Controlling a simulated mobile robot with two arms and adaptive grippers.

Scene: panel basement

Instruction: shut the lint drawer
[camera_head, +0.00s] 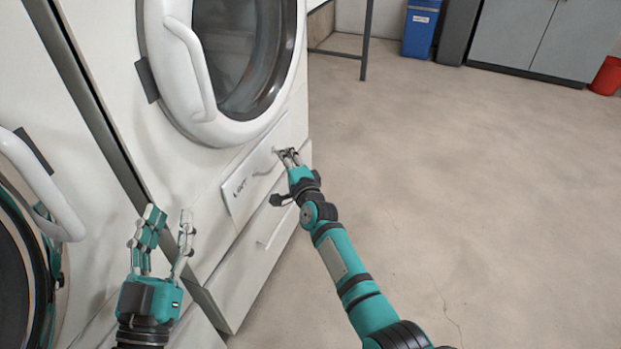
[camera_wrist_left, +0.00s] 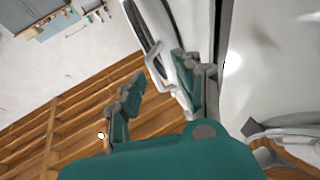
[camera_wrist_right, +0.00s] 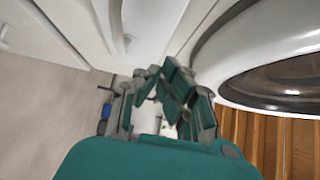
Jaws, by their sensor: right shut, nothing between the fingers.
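The right gripper also shows in the right wrist view (camera_wrist_right: 155,75). My left gripper (camera_head: 165,222) is open and empty, in front of the machine, left of the drawer.
The machine's round door (camera_head: 190,60) is above the drawer, and a lower panel with a handle (camera_head: 270,235) is below it. Another machine's round door (camera_head: 30,190) is at the left. A blue bin (camera_head: 420,30) and grey cabinets (camera_head: 535,35) stand far back. The floor (camera_head: 480,190) to the right is clear.

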